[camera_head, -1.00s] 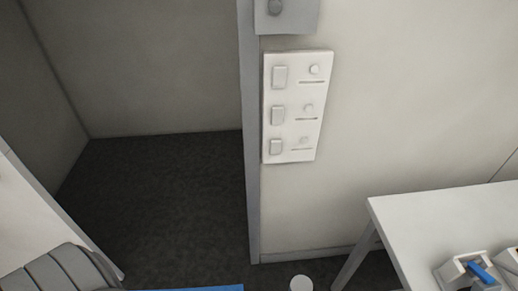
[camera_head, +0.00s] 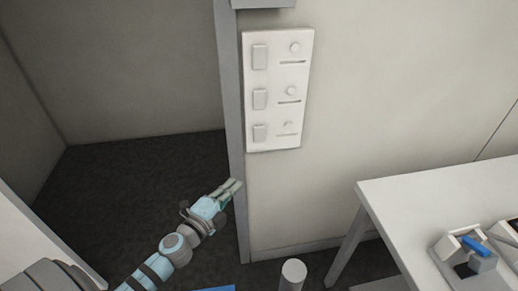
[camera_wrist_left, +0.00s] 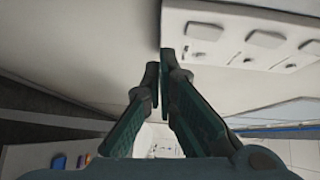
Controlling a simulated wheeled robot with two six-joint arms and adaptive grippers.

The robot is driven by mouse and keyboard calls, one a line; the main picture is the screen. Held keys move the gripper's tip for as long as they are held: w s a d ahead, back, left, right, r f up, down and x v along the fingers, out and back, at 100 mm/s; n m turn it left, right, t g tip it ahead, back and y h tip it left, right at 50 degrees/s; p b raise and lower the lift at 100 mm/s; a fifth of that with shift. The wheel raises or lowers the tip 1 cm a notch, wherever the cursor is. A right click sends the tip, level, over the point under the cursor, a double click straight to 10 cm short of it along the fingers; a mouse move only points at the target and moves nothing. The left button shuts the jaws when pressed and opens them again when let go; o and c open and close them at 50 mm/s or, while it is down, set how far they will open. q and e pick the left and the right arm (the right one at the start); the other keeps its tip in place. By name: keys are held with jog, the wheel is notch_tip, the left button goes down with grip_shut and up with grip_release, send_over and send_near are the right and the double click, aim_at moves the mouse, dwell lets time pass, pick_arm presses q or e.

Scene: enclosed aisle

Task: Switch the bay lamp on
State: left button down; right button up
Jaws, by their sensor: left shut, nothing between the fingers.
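A white switch panel (camera_head: 277,90) is fixed on the wall just right of the grey door post. It carries a column of three rocker switches, top (camera_head: 260,57), middle (camera_head: 260,98) and bottom (camera_head: 260,132), each with a round knob and a dark line to its right. Which switch is the bay lamp's cannot be told. My left gripper (camera_head: 230,188) is shut and empty, below the panel near the post. In the left wrist view its fingertips (camera_wrist_left: 161,60) are close together, beside the panel (camera_wrist_left: 230,60). My right gripper is not in view.
A grey door post (camera_head: 232,120) borders a dark-floored recess on the left. A white table (camera_head: 430,200) stands at the right, with a white holder containing a blue item (camera_head: 475,246). A white cylinder (camera_head: 293,272) stands at the bottom. Free wall lies right of the panel.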

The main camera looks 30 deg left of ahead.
aim_at(259, 141)
pick_arm(q)
notch_tip(259, 141, up, 6)
jog(key=d+m+t+h, duration=0.1)
jog(key=d+m, duration=0.1)
jog(key=m, duration=0.1)
jog(key=shift+d+r+t+h, duration=0.25)
jog(key=shift+d+t+h, duration=0.05)
jog(key=shift+d, duration=0.05)
jog(key=shift+w, duration=0.1)
jog(key=w, duration=0.4)
jog(key=w+r+p, duration=0.1)
jog(key=w, duration=0.3)
jog(key=w+a, duration=0.1)
jog(key=w, duration=0.4)
jog(key=shift+r+p, duration=0.25)
jog(key=shift+p, duration=0.1)
